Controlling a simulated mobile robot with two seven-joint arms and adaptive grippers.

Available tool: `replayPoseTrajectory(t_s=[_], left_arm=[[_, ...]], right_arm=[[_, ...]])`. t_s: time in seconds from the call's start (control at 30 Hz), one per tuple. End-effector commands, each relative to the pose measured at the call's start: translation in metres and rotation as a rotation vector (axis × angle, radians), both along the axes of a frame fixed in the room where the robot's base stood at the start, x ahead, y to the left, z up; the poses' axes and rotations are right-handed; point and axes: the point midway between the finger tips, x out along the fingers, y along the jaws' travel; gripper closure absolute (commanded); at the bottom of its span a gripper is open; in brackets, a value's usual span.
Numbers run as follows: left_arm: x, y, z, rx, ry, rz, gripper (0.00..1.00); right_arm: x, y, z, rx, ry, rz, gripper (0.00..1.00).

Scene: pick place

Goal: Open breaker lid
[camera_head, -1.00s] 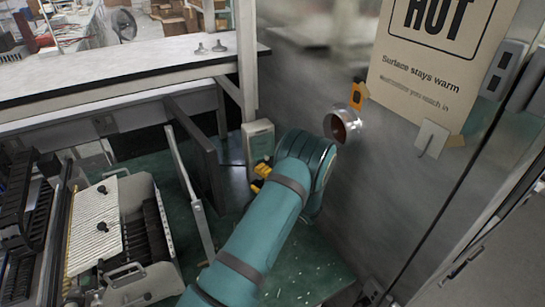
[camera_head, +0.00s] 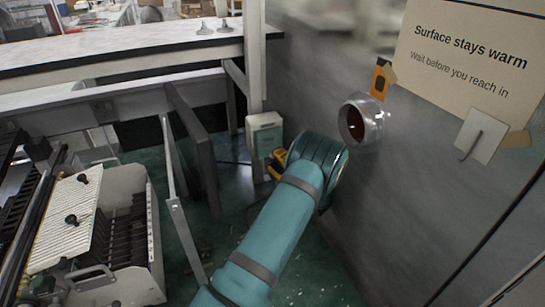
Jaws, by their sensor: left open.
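A small pale box with a greenish front (camera_head: 265,140), which looks like the breaker box, is mounted low on the light upright post. Its lid looks shut, but it is too small to be sure. My left gripper (camera_head: 277,164), with yellow fingers, is just below and right of the box. It is open, and nothing shows between its fingers. My teal wrist hides part of the gripper. I cannot tell whether the fingers touch the box. My right gripper is not in view.
A grey metal wall (camera_head: 370,220) with a round metal port (camera_head: 362,122) stands close right of my wrist. A paper sign (camera_head: 470,55) hangs above it. A dark upright panel (camera_head: 195,145) stands left of the box. A machine with a ribbed white cover (camera_head: 68,220) is at lower left.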

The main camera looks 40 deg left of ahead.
Motion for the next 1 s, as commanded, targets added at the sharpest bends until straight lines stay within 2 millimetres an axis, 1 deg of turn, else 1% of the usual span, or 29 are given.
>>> replayPoseTrajectory(t_s=[0.03, 0.1, 0.2, 0.5, 0.57, 0.6, 0.63, 1.0], left_arm=[[0.0, 0.006, 0.002, 0.0, -0.001, 0.003, 0.53], [0.001, 0.012, 0.003, 0.0, -0.002, 0.003, 0.53], [0.002, 0.017, 0.005, 0.0, -0.001, 0.001, 0.53], [0.002, 0.018, 0.005, 0.0, 0.0, 0.0, 0.54], [0.002, 0.018, 0.005, 0.0, 0.0, 0.0, 0.75], [0.002, 0.018, 0.005, 0.0, 0.0, 0.0, 0.89], [0.002, 0.018, 0.005, 0.0, 0.0, 0.0, 0.99], [0.003, 0.018, 0.01, 0.004, -0.005, 0.001, 1.0]], right_arm=[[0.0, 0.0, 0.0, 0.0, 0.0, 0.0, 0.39], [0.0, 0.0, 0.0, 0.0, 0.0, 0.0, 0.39], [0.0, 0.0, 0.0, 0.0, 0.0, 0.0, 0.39], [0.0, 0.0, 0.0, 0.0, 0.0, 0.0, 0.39], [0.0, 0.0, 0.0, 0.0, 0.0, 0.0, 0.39], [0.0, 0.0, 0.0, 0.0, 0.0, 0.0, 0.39], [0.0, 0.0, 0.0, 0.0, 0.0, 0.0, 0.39], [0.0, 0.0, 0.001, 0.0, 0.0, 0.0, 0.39]])
